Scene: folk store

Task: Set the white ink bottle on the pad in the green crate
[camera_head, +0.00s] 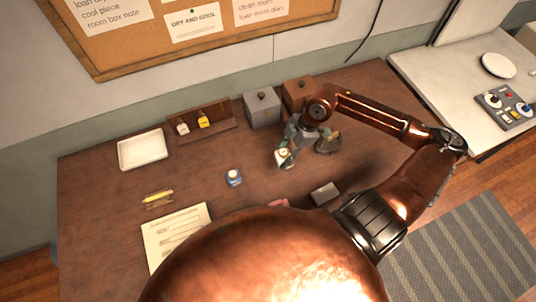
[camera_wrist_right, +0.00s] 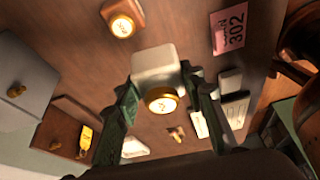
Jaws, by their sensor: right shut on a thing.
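The white ink bottle (camera_head: 282,155), with a gold-rimmed cap, is between the fingers of my right gripper (camera_head: 290,148), over the brown table. In the right wrist view the bottle's white body (camera_wrist_right: 155,62) and gold cap (camera_wrist_right: 162,100) show between the two green-grey fingers of the gripper (camera_wrist_right: 160,90), which is shut on it. The fingers hide part of the bottle, and I cannot tell whether it touches the table. I cannot make out the green crate or its pad in either view. My left gripper is not in view.
A white tray (camera_head: 142,150), a paper sheet (camera_head: 175,232) and a grey block (camera_head: 324,194) lie on the table.

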